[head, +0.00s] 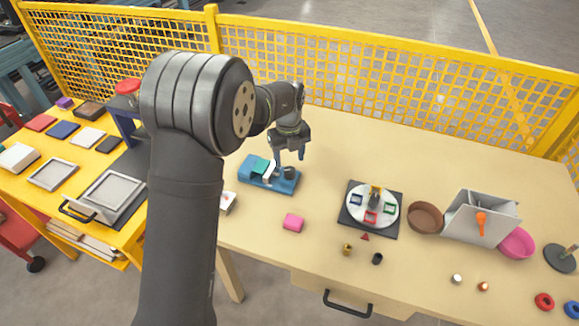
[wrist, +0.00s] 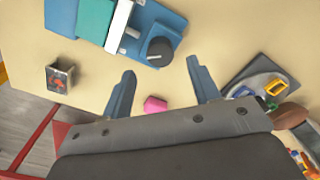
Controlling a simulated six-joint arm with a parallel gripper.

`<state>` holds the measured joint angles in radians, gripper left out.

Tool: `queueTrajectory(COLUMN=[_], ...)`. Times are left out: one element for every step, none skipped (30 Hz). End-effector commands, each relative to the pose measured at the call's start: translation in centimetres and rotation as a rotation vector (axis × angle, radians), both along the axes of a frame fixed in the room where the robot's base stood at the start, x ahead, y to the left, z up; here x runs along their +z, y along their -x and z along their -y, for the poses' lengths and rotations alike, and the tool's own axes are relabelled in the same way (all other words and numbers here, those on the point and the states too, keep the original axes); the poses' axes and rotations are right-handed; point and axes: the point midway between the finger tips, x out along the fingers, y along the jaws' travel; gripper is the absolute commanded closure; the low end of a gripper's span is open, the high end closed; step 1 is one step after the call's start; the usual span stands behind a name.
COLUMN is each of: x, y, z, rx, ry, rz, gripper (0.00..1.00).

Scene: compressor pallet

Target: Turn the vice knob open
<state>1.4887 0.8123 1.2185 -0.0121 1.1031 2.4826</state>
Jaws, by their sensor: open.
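The blue vice (head: 268,176) stands on the table below my arm in the head view, with a green block (head: 260,167) at its jaws. In the wrist view the vice (wrist: 68,20) lies at the top, with the green block (wrist: 97,18) and a white jaw plate. Its dark round knob (wrist: 159,52) shows at the vice's right end; in the head view the knob (head: 289,173) is just below my fingers. My gripper (wrist: 164,74) is open and empty, its two blue fingers apart, with the knob beyond and between the fingertips. My gripper also shows in the head view (head: 290,158).
A pink block (head: 293,223) lies in front of the vice. A round turntable (head: 357,210) with coloured pieces stands to the right, with a brown bowl (head: 425,218) beyond it. A yellow mesh fence (head: 390,75) runs along the back. The table between vice and turntable is clear.

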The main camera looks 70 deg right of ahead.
Motion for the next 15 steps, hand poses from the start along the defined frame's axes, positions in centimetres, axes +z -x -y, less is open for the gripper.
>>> queueTrajectory(x=[-1.1,-1.5,-2.1,-2.6,-2.9,-3.4,-3.6,-3.8,-4.1,-4.2,-4.3,-4.4,-4.5,-4.5,-4.5], y=[0.0,0.0,0.0,0.0,0.0,0.0,0.0,0.1,0.0,0.0,0.1,0.1,0.1,0.1,0.1], z=[0.0,0.0,0.0,0.0,0.0,0.0,0.0,0.0,0.1,0.0,0.0,0.0,0.0,0.0,0.0], rx=[0.000,0.000,0.000,0.000,0.000,0.000,0.000,0.000,0.000,0.000,0.000,0.000,0.000,0.000,0.000], ry=[-0.002,-0.002,-0.001,-0.001,-0.001,-0.001,-0.001,0.000,0.001,0.001,0.000,0.000,0.000,0.000,0.000], rz=[-0.001,-0.001,0.000,-0.001,0.000,0.000,-0.001,0.000,-0.001,-0.001,0.000,0.000,0.000,0.000,0.000], gripper=[0.44,0.44,0.44,0.44,0.44,0.44,0.44,0.44,0.44,0.44,0.44,0.44,0.44,0.44,0.44])
